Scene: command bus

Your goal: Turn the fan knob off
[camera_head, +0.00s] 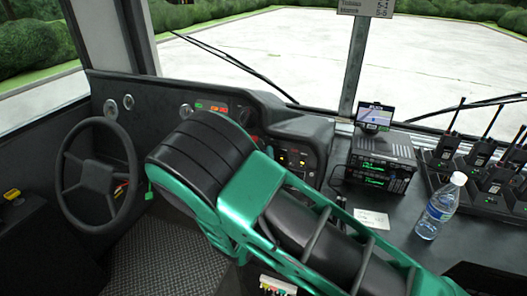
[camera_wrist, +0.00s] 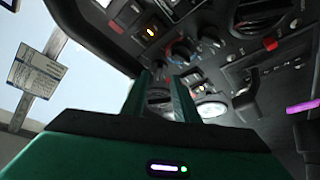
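The dashboard panel (camera_wrist: 228,62) with several dark round knobs fills the upper right of the wrist view. One round dark knob (camera_wrist: 159,97) shows between the fingers of my gripper (camera_wrist: 160,76). Two more knobs (camera_wrist: 180,51) (camera_wrist: 208,38) sit just beyond the fingertips. I cannot read any labels, so which one is the fan knob is unclear. My gripper's two green fingers are apart with a gap between them, and no contact with a knob is visible. In the head view the panel (camera_head: 297,160) is partly behind my arm, which hides the gripper.
A steering wheel (camera_head: 97,174) stands at the left. A radio unit (camera_head: 381,163) with a small screen (camera_head: 374,117), a water bottle (camera_head: 440,207) and a rack of handheld radios (camera_head: 483,160) are on the right counter.

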